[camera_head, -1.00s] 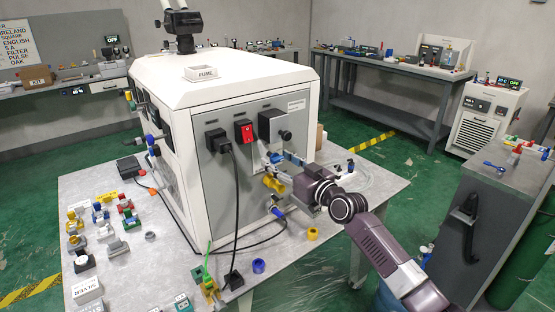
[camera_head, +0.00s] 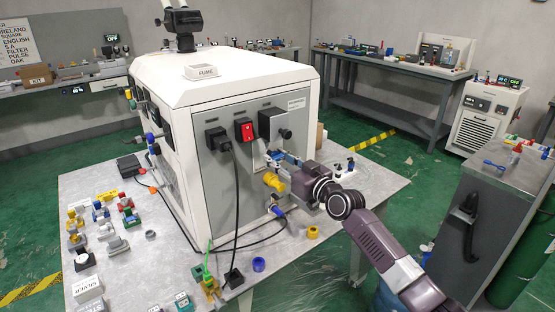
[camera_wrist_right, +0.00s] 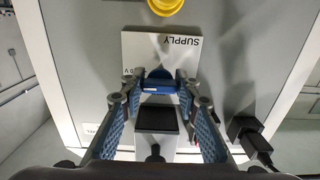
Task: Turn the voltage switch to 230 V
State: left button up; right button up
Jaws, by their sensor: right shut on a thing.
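The white plate (camera_wrist_right: 150,50) lettered SUPPLY is on the grey side panel of the white machine (camera_head: 232,95). It shows upside down in the right wrist view, with part of a "0 V" marking at its left edge. A blue switch piece (camera_wrist_right: 158,86) sits at the plate, between my fingertips. My right gripper (camera_wrist_right: 158,88) is shut on this blue switch; it also shows at the panel in the head view (camera_head: 276,158). The switch's exact setting is hidden by the fingers. My left gripper is not in view.
A yellow fitting (camera_head: 273,182) is just below. Several coloured parts stand on the table's left side.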

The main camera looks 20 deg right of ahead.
jog(key=shift+f+n+b, duration=0.15)
jog(key=shift+n+b, duration=0.75)
jog(key=shift+b, duration=0.2)
jog(key=shift+n+b, duration=0.7)
jog(key=shift+n, duration=0.2)
jog(key=shift+n+b, duration=0.45)
jog(key=shift+n, duration=1.35)
jog(key=shift+r+n, duration=0.2)
jog(key=shift+n, duration=0.7)
jog(key=n+p, duration=0.1)
jog(key=n, duration=0.1)
jog(key=shift+n, duration=0.4)
jog(key=n+p, duration=0.1)
jog(key=n, duration=0.4)
jog(key=shift+n+p, duration=0.4)
jog(key=shift+f, duration=0.1)
jog(key=o, duration=1.2)
